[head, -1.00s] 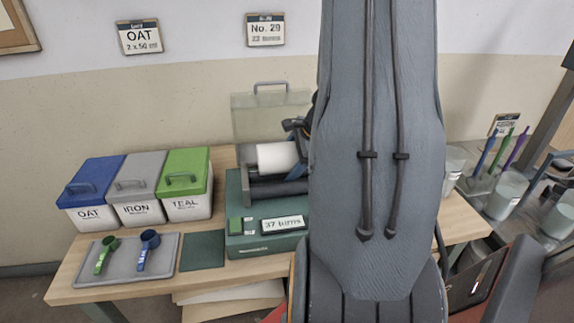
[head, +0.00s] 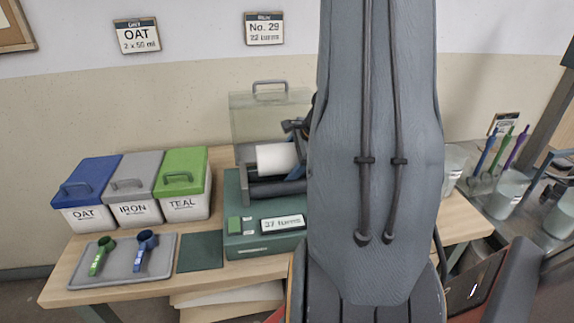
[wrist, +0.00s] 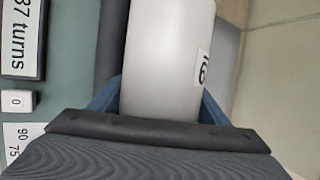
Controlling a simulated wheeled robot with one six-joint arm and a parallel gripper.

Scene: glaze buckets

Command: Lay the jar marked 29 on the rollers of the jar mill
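The jar (head: 276,158) is a white cylinder lying on its side over the dark rollers (head: 276,188) of the green jar mill (head: 262,241). In the wrist view the jar (wrist: 165,60) fills the middle, with part of a label at its right edge showing what looks like a 9; the rest of the number is hidden. My gripper (wrist: 160,100) has a blue finger on each side of the jar, both seeming to touch it. In the head view my arm hides the jar's right end and most of the gripper. Whether the rollers carry the jar's weight cannot be told.
The mill's clear lid (head: 270,115) stands raised behind it. Lidded bins for oat (head: 85,215), iron (head: 139,211) and teal (head: 185,205) stand to the left, behind a grey tray (head: 120,283) with two scoops. Cups and coloured tools (head: 493,155) stand at the right.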

